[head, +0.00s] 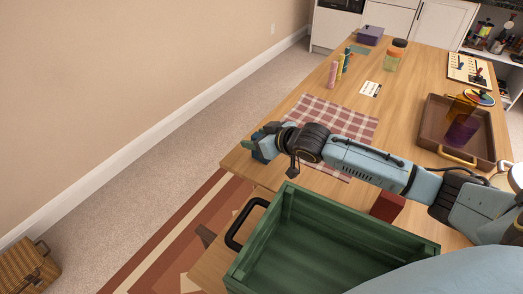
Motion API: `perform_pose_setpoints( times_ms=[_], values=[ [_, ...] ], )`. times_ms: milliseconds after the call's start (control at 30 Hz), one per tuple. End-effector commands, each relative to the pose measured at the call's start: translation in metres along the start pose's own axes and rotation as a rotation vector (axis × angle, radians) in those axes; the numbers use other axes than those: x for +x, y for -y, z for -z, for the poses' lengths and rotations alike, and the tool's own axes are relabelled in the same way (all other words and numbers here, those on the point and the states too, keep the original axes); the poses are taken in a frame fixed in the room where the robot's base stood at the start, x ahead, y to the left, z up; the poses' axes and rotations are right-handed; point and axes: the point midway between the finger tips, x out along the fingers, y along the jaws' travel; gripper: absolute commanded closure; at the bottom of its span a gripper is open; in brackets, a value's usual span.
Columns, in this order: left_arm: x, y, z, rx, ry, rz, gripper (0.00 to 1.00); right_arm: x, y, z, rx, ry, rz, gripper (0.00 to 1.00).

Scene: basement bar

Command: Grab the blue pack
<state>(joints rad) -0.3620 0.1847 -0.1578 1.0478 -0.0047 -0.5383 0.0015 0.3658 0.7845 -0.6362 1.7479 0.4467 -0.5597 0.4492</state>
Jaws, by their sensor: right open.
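I cannot make out a blue pack for sure; my right arm may hide part of the table. My right gripper (259,146) is open at the left edge of the wooden table (425,80), beside the checkered cloth (335,117). Its fingers are small and dark here, and I cannot tell whether anything lies between them. My right arm crosses the picture from the right, above the cloth's near edge. My left gripper is not in view.
A green crate (352,232) with a black handle stands in front. A red block (388,206) is partly hidden behind it. A brown tray (436,124) holds coloured items at right. Bottles (333,74), a jar (394,59) and a purple box (370,34) stand farther back.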

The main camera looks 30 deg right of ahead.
Motion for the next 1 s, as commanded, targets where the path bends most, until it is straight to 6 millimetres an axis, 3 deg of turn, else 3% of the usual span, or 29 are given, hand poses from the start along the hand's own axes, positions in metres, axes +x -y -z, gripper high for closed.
perform_pose_setpoints(
  times_ms=[267,700,1000],
  values=[
    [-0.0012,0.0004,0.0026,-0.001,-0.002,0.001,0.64,0.0028,0.0003,0.0002,0.0,0.001,0.001,0.46],
    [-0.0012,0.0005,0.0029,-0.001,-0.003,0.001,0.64,0.0025,0.0001,0.0003,-0.001,0.0,0.0,1.0],
    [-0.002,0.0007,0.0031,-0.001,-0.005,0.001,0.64,0.0013,0.0,0.0024,-0.001,0.0,0.0,1.0]
  ],
)
